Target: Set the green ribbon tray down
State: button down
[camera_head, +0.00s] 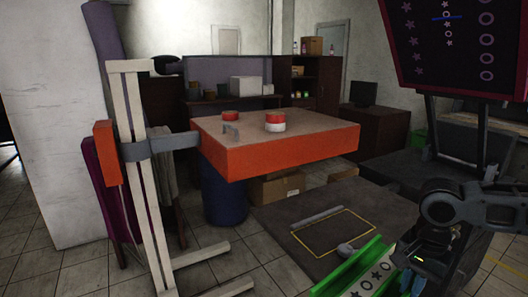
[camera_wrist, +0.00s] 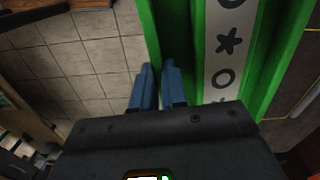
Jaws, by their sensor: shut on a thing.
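The green ribbon tray (camera_head: 338,274) is a long channel with green walls, at the bottom of the head view. A white ribbon (camera_head: 372,281) printed with dark stars and circles lies along its floor. My gripper (camera_head: 402,282) is at the tray's right side. In the wrist view my gripper's blue fingers (camera_wrist: 158,84) are shut on one green side wall of the tray (camera_wrist: 152,28). The ribbon (camera_wrist: 225,55) shows to their right, and tiled floor shows to their left. The tray's near end is cut off in the head view, and I cannot tell what is under it.
A dark grey flat surface (camera_head: 286,222) with a yellow outlined rectangle lies beyond the tray. An orange-sided table (camera_head: 290,152) and a pale wooden stand (camera_head: 139,185) are farther left.

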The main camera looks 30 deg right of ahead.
aim_at(343, 286)
jog(key=w+a+f+n, duration=0.1)
jog(key=w+a+n, duration=0.1)
jog(key=w+a, duration=0.1)
jog(key=w+a+f+n, duration=0.2)
jog(key=w+a, duration=0.1)
jog(key=a, duration=0.1)
jog(key=w+a+f+n, duration=0.1)
jog(key=w+a+n, duration=0.2)
jog(key=shift+w+a+f, duration=0.15)
jog(key=shift+a+f, duration=0.05)
jog(key=shift+f, duration=0.2)
jog(key=w+a+f+n, duration=0.2)
jog(key=a+f+n, duration=0.15)
jog(key=a, duration=0.45)
jog(key=w+a+f+n, duration=0.3)
jog(key=a+n, duration=0.2)
jog(key=a, duration=0.3)
jog(key=s+f, duration=0.4)
jog(key=f, duration=0.2)
jog(key=shift+s, duration=0.4)
jog(key=shift+d+n, duration=0.1)
jog(key=shift+n, duration=0.15)
